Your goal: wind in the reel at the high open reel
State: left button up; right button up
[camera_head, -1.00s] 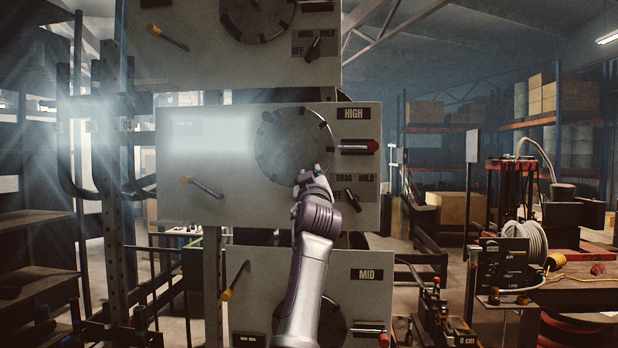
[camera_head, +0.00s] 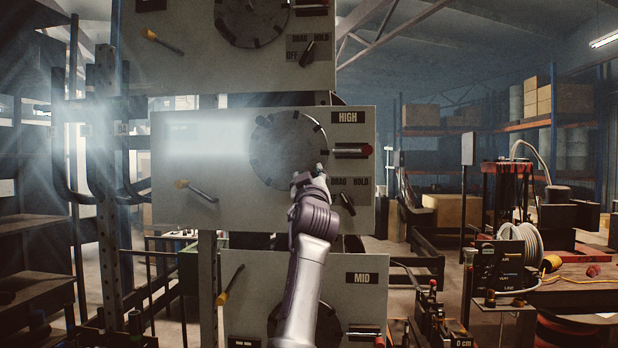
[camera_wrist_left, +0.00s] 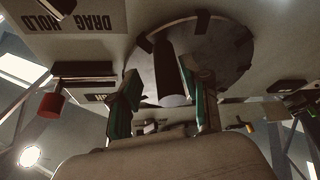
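The HIGH panel (camera_head: 225,210) stands upright before me, with a dark round reel disc (camera_head: 280,135) on its face. My left gripper (camera_head: 309,181) is at the disc's lower right edge. In the left wrist view the left gripper's fingers (camera_wrist_left: 165,105) are apart, one on each side of a dark cylindrical knob (camera_wrist_left: 172,75) that sticks out from the disc. Gaps show between the fingers and the knob. The drag/hold/off switch (camera_head: 347,203) is right of the gripper; my gripper partly hides its label. My right gripper is not in view.
A red-tipped bar (camera_head: 350,150) sits right of the disc, and a yellow-tipped lever (camera_head: 197,190) at lower left. Similar panels are above and below; the lower one is marked MID (camera_head: 361,277). A bench (camera_head: 575,290) with a hose coil stands at right.

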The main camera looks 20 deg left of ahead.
pick_arm(q)
jog(key=shift+a+f, duration=0.1)
jog(key=shift+f, duration=0.1)
jog(key=shift+s+f, duration=0.15)
jog(key=shift+s, duration=0.1)
jog(key=v, duration=1.1)
jog(key=shift+s+d, duration=0.2)
jog(key=shift+d, duration=0.1)
